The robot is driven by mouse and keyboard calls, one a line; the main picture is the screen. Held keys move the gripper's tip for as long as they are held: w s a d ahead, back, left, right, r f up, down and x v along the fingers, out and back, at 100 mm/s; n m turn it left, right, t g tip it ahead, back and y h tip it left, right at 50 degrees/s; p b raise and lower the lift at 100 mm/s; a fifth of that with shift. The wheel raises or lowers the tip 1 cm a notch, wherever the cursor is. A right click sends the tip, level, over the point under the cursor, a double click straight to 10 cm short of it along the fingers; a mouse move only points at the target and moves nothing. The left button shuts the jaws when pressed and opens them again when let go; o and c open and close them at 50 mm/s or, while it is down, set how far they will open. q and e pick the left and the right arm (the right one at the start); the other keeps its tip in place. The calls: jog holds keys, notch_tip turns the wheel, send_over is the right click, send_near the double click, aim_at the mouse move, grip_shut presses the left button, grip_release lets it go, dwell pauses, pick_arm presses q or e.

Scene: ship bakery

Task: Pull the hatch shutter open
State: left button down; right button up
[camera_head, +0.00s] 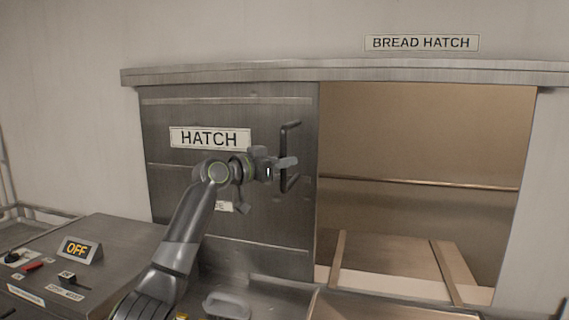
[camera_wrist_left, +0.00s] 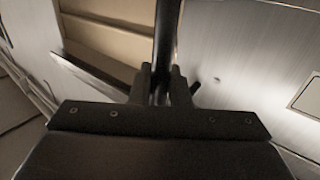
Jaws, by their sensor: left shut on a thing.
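The hatch shutter (camera_head: 270,118) is a grey metal panel with a "HATCH" label, standing at the left of its opening. The opening (camera_head: 420,150) to its right is uncovered and shows a brown interior. A dark vertical bar handle (camera_head: 286,135) is fixed near the shutter's right edge. My left gripper (camera_head: 284,162) is at the handle and shut on it. In the left wrist view the handle (camera_wrist_left: 166,35) runs up from between the fingers of my left gripper (camera_wrist_left: 163,82). My right gripper is in neither view.
A metal rail (camera_head: 340,73) runs above the shutter, below a "BREAD HATCH" sign (camera_head: 422,43). A control box with an "OFF" display (camera_head: 77,249) stands at lower left. A grey handled object (camera_head: 226,304) lies on the counter below the shutter.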

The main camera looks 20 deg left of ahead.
pick_arm(q)
jog(key=shift+a, duration=0.1)
jog(key=c, duration=1.4)
grip_release()
jog(key=shift+c, duration=0.2)
jog(key=shift+s, duration=0.1)
jog(key=shift+s+a, duration=0.2)
jog(key=shift+s, duration=0.05)
jog(key=b+v, duration=0.6)
jog(key=v, duration=1)
jog(key=shift+s+a+b, duration=0.2)
jog(key=shift+s+b, duration=0.1)
jog(key=shift+b, duration=0.05)
